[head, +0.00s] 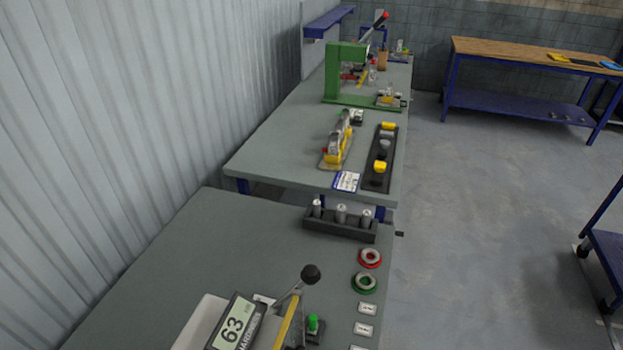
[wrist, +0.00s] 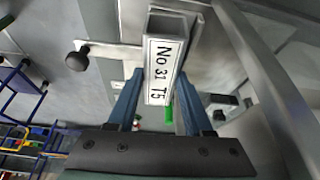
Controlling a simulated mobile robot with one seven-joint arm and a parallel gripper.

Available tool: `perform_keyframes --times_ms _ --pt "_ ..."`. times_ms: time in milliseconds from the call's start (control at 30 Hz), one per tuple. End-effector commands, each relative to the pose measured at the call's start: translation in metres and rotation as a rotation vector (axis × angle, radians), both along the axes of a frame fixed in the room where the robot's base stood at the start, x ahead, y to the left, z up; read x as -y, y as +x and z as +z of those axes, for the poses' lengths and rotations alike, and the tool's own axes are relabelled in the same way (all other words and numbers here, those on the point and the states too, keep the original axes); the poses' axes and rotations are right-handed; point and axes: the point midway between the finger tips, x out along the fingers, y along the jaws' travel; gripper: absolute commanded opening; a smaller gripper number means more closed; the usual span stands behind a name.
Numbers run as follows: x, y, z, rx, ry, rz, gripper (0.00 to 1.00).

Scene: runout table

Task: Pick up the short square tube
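A short grey square tube (wrist: 182,52) shows in the wrist view, its hollow end toward the top of the picture. A white label reading "No 31 T5" (wrist: 158,72) is on the side facing the camera. My gripper (wrist: 159,76) is open, with one blue finger on each side of the tube's lower part in the picture. A thin gap shows at the left finger; I cannot tell whether the right finger touches. My gripper is not in the head view, and I cannot make out the tube there.
A lever with a black knob (head: 311,273) stands beside a display reading 63 (head: 233,330) and a green button (head: 313,324). The knob also shows in the wrist view (wrist: 77,63). A dark rack (head: 340,229), a red ring (head: 370,258) and a green ring (head: 364,282) lie farther back.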

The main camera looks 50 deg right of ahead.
Motion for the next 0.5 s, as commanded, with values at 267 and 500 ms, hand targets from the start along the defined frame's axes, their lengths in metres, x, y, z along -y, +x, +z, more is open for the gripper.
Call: perform_keyframes --times_ms 267,500 --pt "-0.0001 0.0000 0.0003 0.000 0.000 0.000 0.00" --pt "0.0001 0.0003 0.0007 0.000 -0.001 0.000 0.00"
